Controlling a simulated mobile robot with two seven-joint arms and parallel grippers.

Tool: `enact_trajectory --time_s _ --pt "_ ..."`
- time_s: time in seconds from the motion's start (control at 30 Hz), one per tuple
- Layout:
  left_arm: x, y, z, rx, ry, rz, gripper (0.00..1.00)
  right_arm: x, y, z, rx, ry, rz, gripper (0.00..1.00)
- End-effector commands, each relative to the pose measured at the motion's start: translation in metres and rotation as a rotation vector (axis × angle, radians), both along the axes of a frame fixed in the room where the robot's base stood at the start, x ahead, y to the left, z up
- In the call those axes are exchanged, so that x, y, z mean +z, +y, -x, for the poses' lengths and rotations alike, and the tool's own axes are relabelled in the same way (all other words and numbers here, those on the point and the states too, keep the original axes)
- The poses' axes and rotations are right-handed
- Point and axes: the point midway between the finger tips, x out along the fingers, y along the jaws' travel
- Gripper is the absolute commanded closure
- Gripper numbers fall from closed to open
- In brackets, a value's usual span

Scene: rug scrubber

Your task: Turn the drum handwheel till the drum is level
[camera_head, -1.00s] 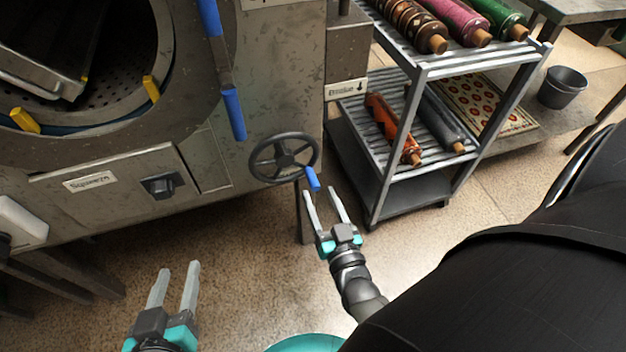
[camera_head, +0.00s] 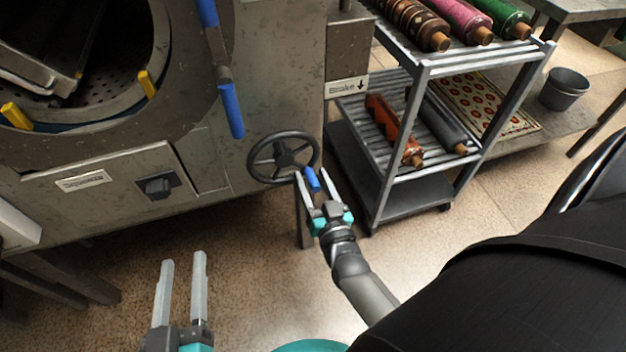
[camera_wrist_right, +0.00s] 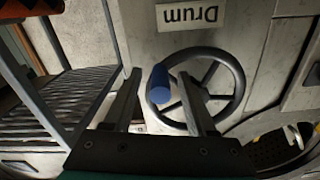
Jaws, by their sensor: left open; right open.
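The drum handwheel (camera_head: 252,160) is a dark spoked wheel low on the right of the grey machine's front. Its blue grip (camera_head: 312,180) sticks out at the lower right of the rim. My right gripper (camera_head: 310,171) is open, its fingers on either side of the blue grip, without closing on it. In the right wrist view the blue grip (camera_wrist_right: 158,85) shows between the fingers, nearer the left one, with the wheel (camera_wrist_right: 240,82) behind. The drum (camera_head: 112,88) is a perforated round opening at upper left, partly out of frame. My left gripper (camera_head: 184,257) is open and empty over the floor.
A wheeled rack (camera_head: 440,172) with rolled rugs stands right of the handwheel. A "Drum" plate (camera_wrist_right: 191,16) shows upside down above the wheel. A blue-handled lever (camera_head: 231,110) hangs left of the wheel. A dark bucket (camera_head: 563,89) stands at far right.

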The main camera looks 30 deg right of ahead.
Motion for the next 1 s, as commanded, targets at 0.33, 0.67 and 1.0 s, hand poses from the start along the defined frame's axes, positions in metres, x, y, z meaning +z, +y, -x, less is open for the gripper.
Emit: enact_trajectory --time_s 0.33,0.67,1.0 --pt "-0.0003 -0.0001 0.0001 0.000 0.001 0.000 0.50 0.0001 0.0001 0.0001 0.000 0.000 0.000 0.70" --pt "-0.0004 -0.0001 0.0001 0.000 0.002 -0.001 0.50 -0.0001 0.0001 0.0002 0.000 0.000 0.000 1.00" --pt "-0.0003 0.0000 -0.0001 0.000 0.002 -0.001 0.50 -0.0003 0.0001 0.0003 0.000 0.000 0.000 1.00"
